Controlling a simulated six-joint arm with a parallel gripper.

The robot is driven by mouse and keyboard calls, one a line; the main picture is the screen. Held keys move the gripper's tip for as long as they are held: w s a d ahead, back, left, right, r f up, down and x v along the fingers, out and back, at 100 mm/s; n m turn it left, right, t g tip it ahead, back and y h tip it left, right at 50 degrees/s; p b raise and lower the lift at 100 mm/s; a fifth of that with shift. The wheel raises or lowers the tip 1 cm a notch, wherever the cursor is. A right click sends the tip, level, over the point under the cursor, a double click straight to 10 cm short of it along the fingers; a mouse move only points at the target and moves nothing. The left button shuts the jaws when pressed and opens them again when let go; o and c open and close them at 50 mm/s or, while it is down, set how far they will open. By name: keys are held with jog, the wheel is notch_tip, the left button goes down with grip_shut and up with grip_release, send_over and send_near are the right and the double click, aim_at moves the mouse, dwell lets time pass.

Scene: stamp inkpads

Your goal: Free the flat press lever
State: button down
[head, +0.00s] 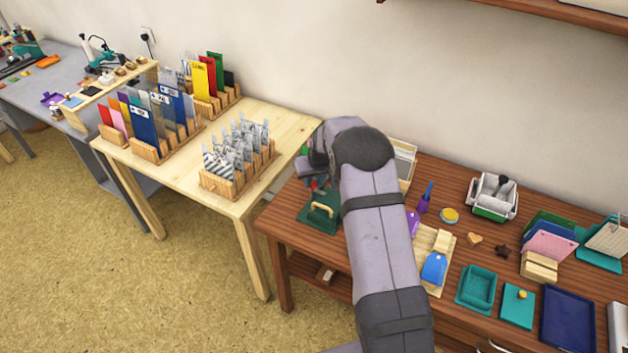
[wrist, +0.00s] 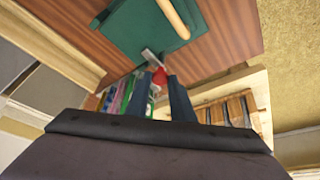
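The flat press is a dark green plate (head: 318,222) with a pale wooden handle (head: 322,209), at the left end of the brown table. In the wrist view its green plate (wrist: 125,32) and handle (wrist: 174,17) fill the top. A short metal lever with a red tip (wrist: 159,76) sticks out from the plate's edge; a bit of red also shows in the head view (head: 314,187). My gripper (wrist: 160,82) is open, its two dark fingers apart, with the red tip showing between the fingertips. I cannot tell whether they touch it. In the head view my arm hides most of the gripper.
A light wooden table (head: 190,187) with racks of cards stands left of the brown table. Right of my arm are a purple bottle (head: 424,198), a blue tag (head: 434,268), a teal tray (head: 477,288) and a white caddy (head: 492,197).

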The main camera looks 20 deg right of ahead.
jog(key=shift+f+n+b, duration=0.1)
jog(key=shift+n+b, duration=0.2)
jog(key=shift+b, duration=0.3)
jog(key=n+b, duration=0.1)
jog(key=n+y+b, duration=0.1)
jog(key=b, duration=0.1)
jog(key=shift+d+f+n+b, duration=0.2)
jog(key=shift+n+b, duration=0.1)
jog(key=n+y+b, duration=0.1)
jog(key=n+b, duration=0.1)
jog(key=shift+w+d+r+n+g, duration=0.1)
jog(key=shift+n+g, duration=0.2)
jog(key=shift+n, duration=0.1)
jog(key=shift+d+r+n+y+b, duration=0.1)
jog(key=shift+n+y+b, duration=0.35)
jog(key=shift+n, duration=0.45)
jog(key=n, duration=0.1)
jog(key=n+g, duration=0.1)
jog(key=shift+w+r+n+y+p, duration=0.1)
jog(key=shift+r+n+y+p, duration=0.05)
jog(key=shift+n+y+p, duration=0.2)
jog(key=shift+w+d+n+g+p, duration=0.1)
jog(key=shift+n+g+p, duration=0.5)
jog(key=shift+n+p, duration=0.55)
jog(key=shift+n, duration=0.4)
jog(key=c, duration=1.5)
grip_release()
jog(key=shift+c, duration=0.2)
